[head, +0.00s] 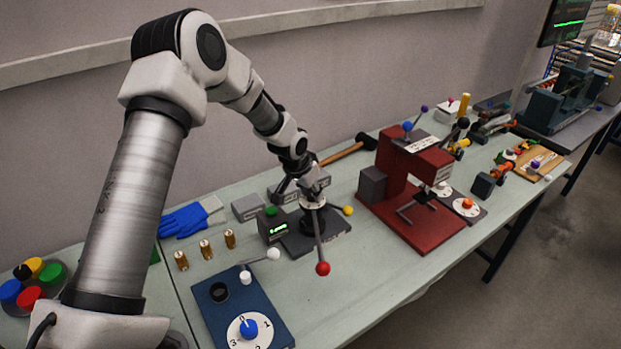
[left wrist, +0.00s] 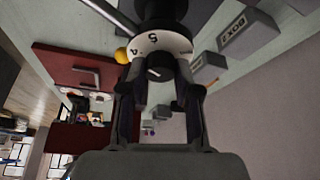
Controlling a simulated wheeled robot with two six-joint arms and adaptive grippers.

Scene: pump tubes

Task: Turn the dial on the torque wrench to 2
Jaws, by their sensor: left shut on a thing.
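The torque wrench appears to be the black device (head: 318,243) with a long grey handle ending in a red ball (head: 323,269), at the middle of the bench. A white numbered dial ring (left wrist: 163,42) tops it, with 4 and 5 readable in the left wrist view. The 2 cannot be seen there. My left gripper (head: 312,197) points down over the device's top. In the left wrist view its fingers (left wrist: 158,92) are shut on the dial's dark knob (left wrist: 159,72). The fingers partly hide the knob. My right gripper is not in view.
A small green-lit display (head: 277,229) stands left of the device, and a red press (head: 410,190) to its right. A blue box with a 0-to-3 dial (head: 217,321) lies in front. Blue gloves (head: 185,220) and several brass fittings (head: 205,249) lie left. A mallet (head: 345,151) lies behind.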

